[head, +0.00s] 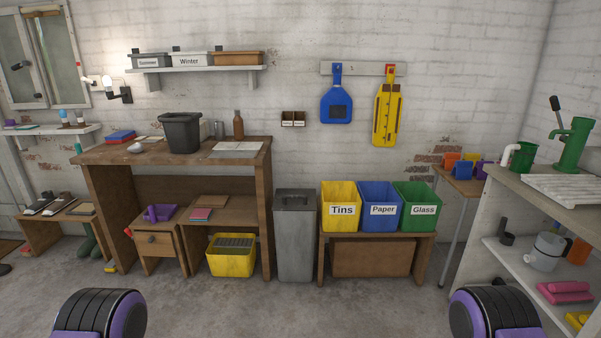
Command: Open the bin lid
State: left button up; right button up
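A tall grey metal bin (295,245) stands upright on the floor, between the wooden workbench and the low stand with the coloured bins. Its lid (295,199) appears to be down on top, with a small dark detail near the middle that is too small to make out. Neither of my grippers is in view. Only rounded black and purple parts of my arms show at the bottom left and bottom right, well apart from the bin.
The workbench (95,158) at left carries a dark open tub (181,132) and a brown bottle (238,124). Yellow Tins (341,210), blue Paper (382,210) and green Glass (417,210) bins sit right of the grey bin. The floor in front is clear. A shelf unit (540,262) stands at right.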

aim_at(284, 199)
jog(key=z, duration=0.05)
jog(key=i, duration=2.3)
